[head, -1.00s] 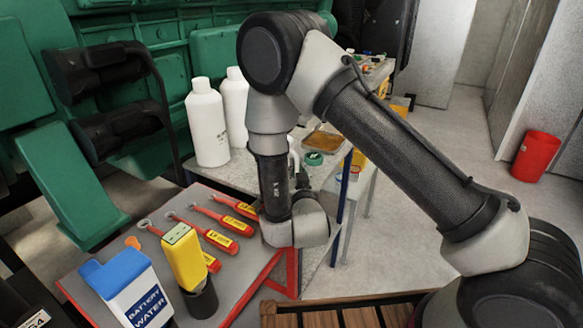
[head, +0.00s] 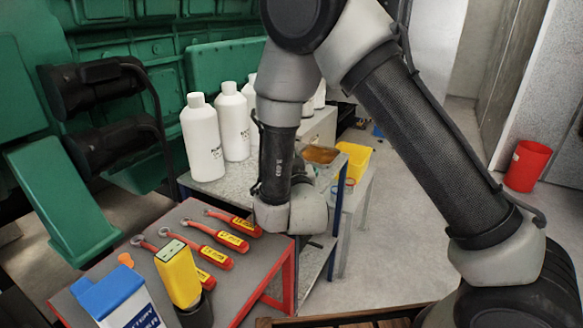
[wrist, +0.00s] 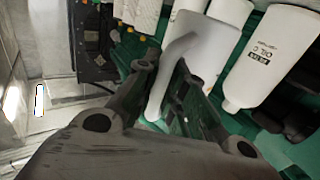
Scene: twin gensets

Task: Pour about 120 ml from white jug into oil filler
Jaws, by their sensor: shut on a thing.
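The white jug (wrist: 212,48) shows in the wrist view, with its pale handle (wrist: 160,92) running down between my gripper's fingers. My gripper (wrist: 168,76) is shut on the jug at its handle. The jug's mouth and contents cannot be seen. In the head view my own arm hides the gripper and most or all of the jug. I cannot make out the oil filler in either view.
White bottles (head: 203,140) stand on a grey bench by the green engine. A red-framed table holds red wrenches (head: 212,247), a yellow tester (head: 178,274) and a blue-capped container (head: 122,300). A tray (head: 321,155) and yellow bin (head: 355,160) lie beyond. A red bucket (head: 527,165) stands right.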

